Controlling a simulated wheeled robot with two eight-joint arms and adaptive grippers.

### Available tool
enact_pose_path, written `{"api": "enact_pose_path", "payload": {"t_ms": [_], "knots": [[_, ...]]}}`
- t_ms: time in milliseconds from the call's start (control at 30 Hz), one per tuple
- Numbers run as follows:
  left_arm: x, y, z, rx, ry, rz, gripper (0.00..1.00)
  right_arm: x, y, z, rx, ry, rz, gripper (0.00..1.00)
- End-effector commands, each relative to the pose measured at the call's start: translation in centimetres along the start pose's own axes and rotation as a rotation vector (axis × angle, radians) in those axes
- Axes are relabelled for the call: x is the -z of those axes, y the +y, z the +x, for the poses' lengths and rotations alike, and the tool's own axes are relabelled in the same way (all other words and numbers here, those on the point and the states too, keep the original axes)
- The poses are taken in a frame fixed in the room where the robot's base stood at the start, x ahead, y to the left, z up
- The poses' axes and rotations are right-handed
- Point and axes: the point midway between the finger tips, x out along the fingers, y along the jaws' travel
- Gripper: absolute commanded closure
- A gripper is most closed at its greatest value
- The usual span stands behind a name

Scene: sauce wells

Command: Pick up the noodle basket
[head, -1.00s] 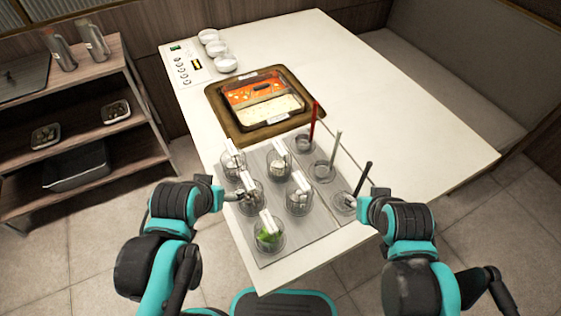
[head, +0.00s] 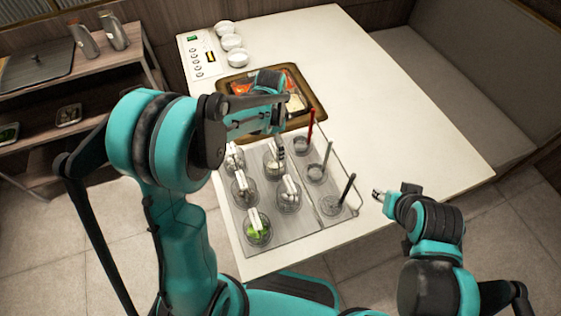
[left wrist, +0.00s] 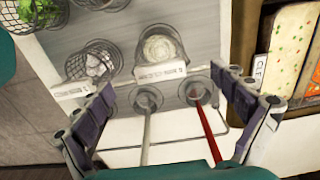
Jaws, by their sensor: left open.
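Several wire baskets with white labelled handles stand in the grey rack (head: 268,238). One basket (left wrist: 160,48) with pale, rounded contents lies just ahead of my left gripper in the left wrist view; it also shows in the head view (head: 272,166). Its label is too small to read, so I cannot tell for sure which basket holds noodles. My left gripper (left wrist: 165,82) is open and empty, above the rack near that basket's handle. In the head view, my left gripper (head: 280,147) is partly hidden by its arm. My right gripper (head: 380,196) is right of the rack; its jaws are unclear.
Sauce wells hold a red-handled ladle (head: 310,124), a grey one (head: 326,153) and a black one (head: 347,188), standing up beside the baskets. A divided hot pot (head: 308,117) lies behind. White bowls (head: 231,42) stand farther back. The table's right side is clear.

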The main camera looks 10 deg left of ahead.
Motion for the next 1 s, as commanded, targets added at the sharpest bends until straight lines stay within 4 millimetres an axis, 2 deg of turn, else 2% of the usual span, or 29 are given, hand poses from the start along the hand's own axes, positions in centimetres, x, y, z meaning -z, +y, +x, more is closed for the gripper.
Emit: {"api": "enact_pose_path", "payload": {"t_ms": [367,600,867,1000], "knots": [[0.2,0.0,3.9,-0.002,-0.002,0.005,0.03,-0.9,0.0,1.3,0.0,0.0,0.0,0.6],[0.4,0.0,7.5,-0.002,-0.001,0.004,0.03,-1.9,0.0,2.7,0.0,0.0,0.0,0.6],[0.4,0.1,7.8,-0.002,-0.001,0.003,0.03,-1.9,0.0,2.7,0.0,0.0,0.0,0.6],[0.4,0.1,7.8,-0.002,-0.001,0.003,0.38,-1.9,0.0,2.7,0.0,0.0,0.0,0.6]]}}
